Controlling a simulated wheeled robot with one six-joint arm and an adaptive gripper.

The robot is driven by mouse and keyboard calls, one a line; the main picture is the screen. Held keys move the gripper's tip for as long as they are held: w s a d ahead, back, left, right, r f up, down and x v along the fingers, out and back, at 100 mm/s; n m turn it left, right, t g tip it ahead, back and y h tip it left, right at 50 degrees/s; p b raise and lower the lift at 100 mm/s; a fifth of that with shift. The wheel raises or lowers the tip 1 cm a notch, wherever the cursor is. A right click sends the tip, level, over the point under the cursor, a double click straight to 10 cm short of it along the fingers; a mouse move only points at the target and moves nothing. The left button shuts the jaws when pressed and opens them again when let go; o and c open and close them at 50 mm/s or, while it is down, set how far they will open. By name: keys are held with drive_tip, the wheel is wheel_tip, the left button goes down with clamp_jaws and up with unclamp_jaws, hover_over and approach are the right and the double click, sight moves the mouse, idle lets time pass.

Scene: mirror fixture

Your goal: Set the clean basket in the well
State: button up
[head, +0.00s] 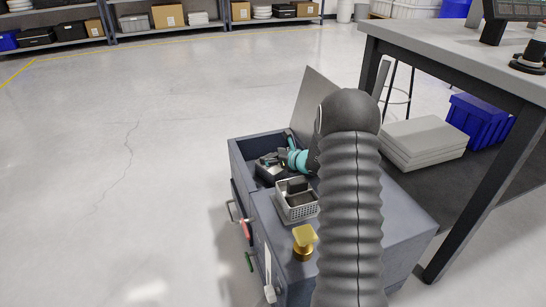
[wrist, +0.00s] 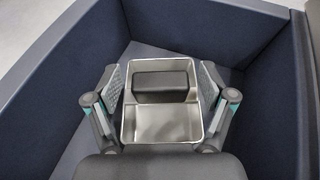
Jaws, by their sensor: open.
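A metal basket with two compartments (wrist: 163,121) stands on the floor of the well (wrist: 240,35). A dark block (wrist: 161,82) lies in its far compartment; the near one is empty. My gripper (wrist: 161,85) is open, with one finger at each side of this basket; I cannot tell whether they touch it. In the head view my gripper (head: 284,158) reaches down into the well (head: 240,152). A second, light grey perforated basket (head: 297,212) with dark contents sits on the cabinet top in front of the well. I cannot tell which basket is the clean one.
A raised lid panel (head: 312,100) stands behind the well. A yellow knob (head: 304,240) rises from the cabinet top near the front. A workbench (head: 470,55) stands to the right, with a blue crate (head: 478,118) beneath. The floor at left is clear.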

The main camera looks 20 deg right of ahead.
drive_tip(key=shift+r, duration=0.15)
drive_tip(key=p+v, duration=0.1)
drive_tip(key=v, duration=1.1)
drive_tip(key=s+a+r+n+g+y, duration=0.1)
drive_tip(key=s+a+r+n+g, duration=0.2)
drive_tip(key=s+a+r+n, duration=0.55)
drive_tip(key=s+a+r+n+g+y, duration=0.1)
drive_tip(key=s+a+r+n+g, duration=0.35)
drive_tip(key=s+a+n, duration=0.6)
drive_tip(key=s+r+n+h, duration=0.2)
drive_tip(key=s+n+h, duration=0.1)
drive_tip(key=s+n, duration=0.3)
drive_tip(key=s+r+n+h, duration=0.1)
drive_tip(key=s+n+h, duration=0.3)
drive_tip(key=s, duration=0.7)
drive_tip(key=n, duration=0.2)
drive_tip(key=shift+s+d+r+n, duration=0.2)
drive_tip(key=shift+r+n, duration=0.1)
drive_tip(key=shift+r, duration=0.1)
drive_tip(key=shift+t, duration=0.25)
